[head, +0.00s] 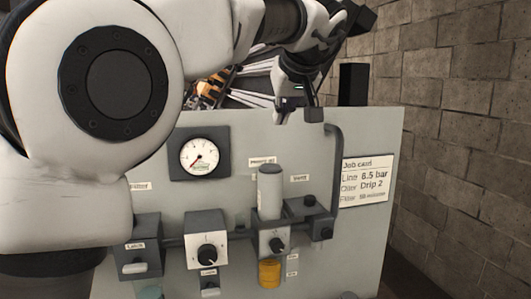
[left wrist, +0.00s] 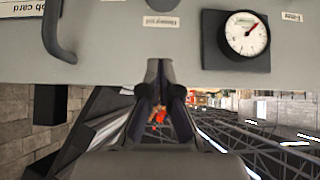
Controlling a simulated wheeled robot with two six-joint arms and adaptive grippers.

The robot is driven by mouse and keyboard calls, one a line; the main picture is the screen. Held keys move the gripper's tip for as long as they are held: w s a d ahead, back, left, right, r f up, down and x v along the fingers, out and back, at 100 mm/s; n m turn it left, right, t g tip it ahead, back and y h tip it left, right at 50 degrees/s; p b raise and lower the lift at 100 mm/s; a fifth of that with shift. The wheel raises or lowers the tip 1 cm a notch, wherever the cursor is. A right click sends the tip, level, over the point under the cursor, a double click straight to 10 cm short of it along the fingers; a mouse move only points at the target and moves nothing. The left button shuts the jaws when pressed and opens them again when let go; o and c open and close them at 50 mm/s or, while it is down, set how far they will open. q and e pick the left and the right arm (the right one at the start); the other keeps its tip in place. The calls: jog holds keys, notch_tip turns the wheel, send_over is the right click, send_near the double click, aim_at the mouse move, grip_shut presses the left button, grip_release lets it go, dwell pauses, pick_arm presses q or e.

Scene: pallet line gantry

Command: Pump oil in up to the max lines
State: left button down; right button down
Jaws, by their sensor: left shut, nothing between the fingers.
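On the grey panel (head: 235,150) in the head view, a pale upright cylinder (head: 269,192) stands on a grey block with a black knob (head: 277,245). Below it hangs a small bowl (head: 269,272) of amber liquid. I cannot make out any max lines. No oil pump or can is identifiable. My left gripper (head: 313,114) is shut and empty, near the panel's top edge, above and right of the cylinder. In the left wrist view its closed fingers (left wrist: 160,64) are near the panel's edge, with nothing between them; contact is unclear.
A pressure gauge (head: 199,157), a regulator with a black knob (head: 207,251), a latch block (head: 137,252) and a valve block (head: 310,208) with a bent pipe (head: 333,165) are on the panel. A job card (head: 364,181) is at right. A block wall (head: 465,130) stands beyond.

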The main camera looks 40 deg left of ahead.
pick_arm(q)
jog(key=shift+s+d, duration=0.75)
jog(key=shift+d, duration=0.05)
send_over(270, 164)
jog(key=s+d, duration=0.2)
jog(key=d, duration=0.1)
jog(key=f, duration=0.5)
jog(key=shift+s+a+f+p, duration=0.2)
jog(key=shift+f+p, duration=0.2)
jog(key=f, duration=0.4)
jog(key=shift+w+a, duration=0.35)
jog(key=shift+f, duration=0.3)
jog(key=shift+s+d, duration=0.1)
pick_arm(e)
jog(key=shift+s+d+r, duration=0.3)
